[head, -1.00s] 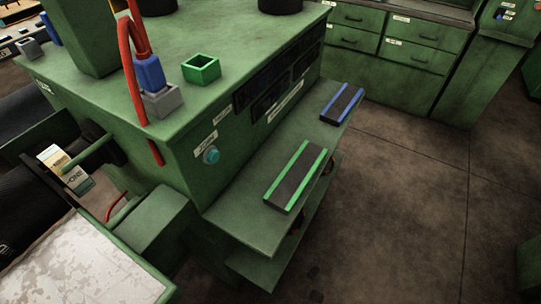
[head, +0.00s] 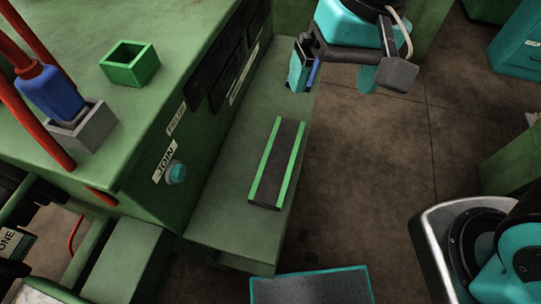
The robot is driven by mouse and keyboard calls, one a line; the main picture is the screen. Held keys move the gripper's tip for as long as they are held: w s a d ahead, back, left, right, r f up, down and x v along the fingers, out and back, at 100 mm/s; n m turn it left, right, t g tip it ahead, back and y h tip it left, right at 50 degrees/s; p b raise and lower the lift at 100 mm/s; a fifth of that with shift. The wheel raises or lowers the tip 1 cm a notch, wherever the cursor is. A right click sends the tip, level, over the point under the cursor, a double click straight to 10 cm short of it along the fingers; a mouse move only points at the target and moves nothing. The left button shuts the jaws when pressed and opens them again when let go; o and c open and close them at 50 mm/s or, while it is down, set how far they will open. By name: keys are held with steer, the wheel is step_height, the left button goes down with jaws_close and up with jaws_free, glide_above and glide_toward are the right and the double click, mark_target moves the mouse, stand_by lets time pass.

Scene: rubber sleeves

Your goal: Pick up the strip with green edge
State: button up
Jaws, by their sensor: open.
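The strip with green edges (head: 276,163) lies flat on the green shelf of the machine. It has a dark middle band and a bright green band along each long side, and nothing covers it. My gripper (head: 334,82) is beyond the strip, toward the top of the head view. Its two fingers are wide apart with nothing between them. It appears to be above the far end of the shelf, apart from the green-edged strip. A blue edge of the other strip (head: 314,73) shows beside the left finger; the rest of that strip is mostly hidden.
The shelf (head: 222,222) runs along the machine's side, below a teal button (head: 175,173) with a JOIN label. A green open box (head: 130,64) and a grey socket holding a blue plug (head: 50,92) stand on the machine top. Open floor lies right of the shelf.

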steer(key=w+a+f+m+h+b, duration=0.2)
steer(key=w+a+f+m, duration=0.25)
steer(key=a+f, duration=0.35)
steer(key=m+p, duration=0.1)
steer(key=p, duration=0.1)
glide_above(279, 161)
steer(key=f, duration=1.1)
steer(key=shift+a+f, duration=0.3)
steer(key=shift+f, duration=0.05)
steer(key=shift+d+f+p, duration=0.15)
steer(key=shift+f+p, duration=0.25)
steer(key=shift+f, duration=1.15)
steer(key=shift+d+f+p, duration=0.15)
steer(key=shift+f+p, duration=0.25)
steer(key=shift+f, duration=1.1)
steer(key=c, duration=1)
